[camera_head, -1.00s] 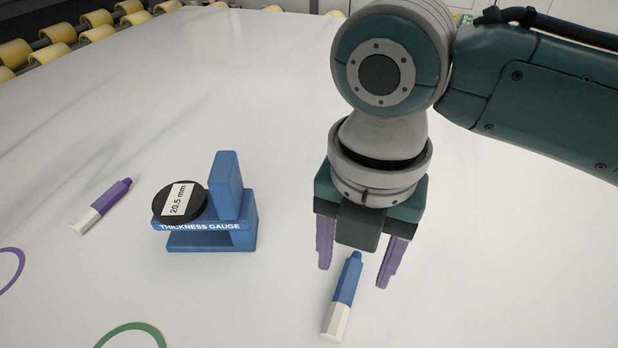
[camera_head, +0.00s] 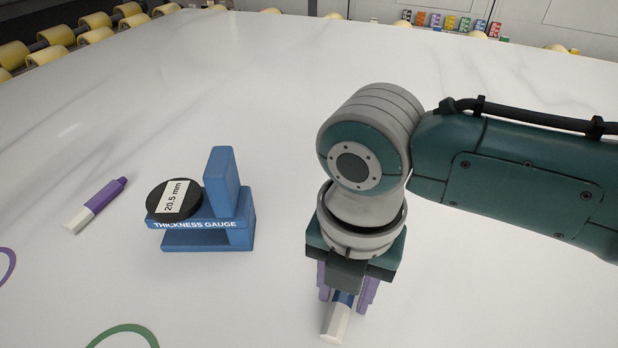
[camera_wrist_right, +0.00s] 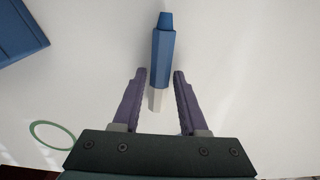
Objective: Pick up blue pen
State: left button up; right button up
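The blue pen (camera_head: 336,322) lies on the white slab, its white end toward the bottom of the head view. Its blue part is mostly hidden there by my right gripper (camera_head: 347,292). In the right wrist view the blue pen (camera_wrist_right: 162,58) lies lengthwise, its white end between the two purple fingers of my right gripper (camera_wrist_right: 159,85). The fingers stand open on either side of the pen, with small gaps visible. My left gripper is not in view.
A blue thickness gauge (camera_head: 180,241) with a black dial stands left of my right gripper. A purple pen (camera_head: 97,204) lies farther left. A green ring (camera_head: 125,329) and a purple ring (camera_head: 8,268) are marked on the slab (camera_head: 260,90). Yellow rollers (camera_head: 48,54) line the back left.

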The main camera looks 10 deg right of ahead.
grip_shut()
jog(key=shift+r, duration=0.1)
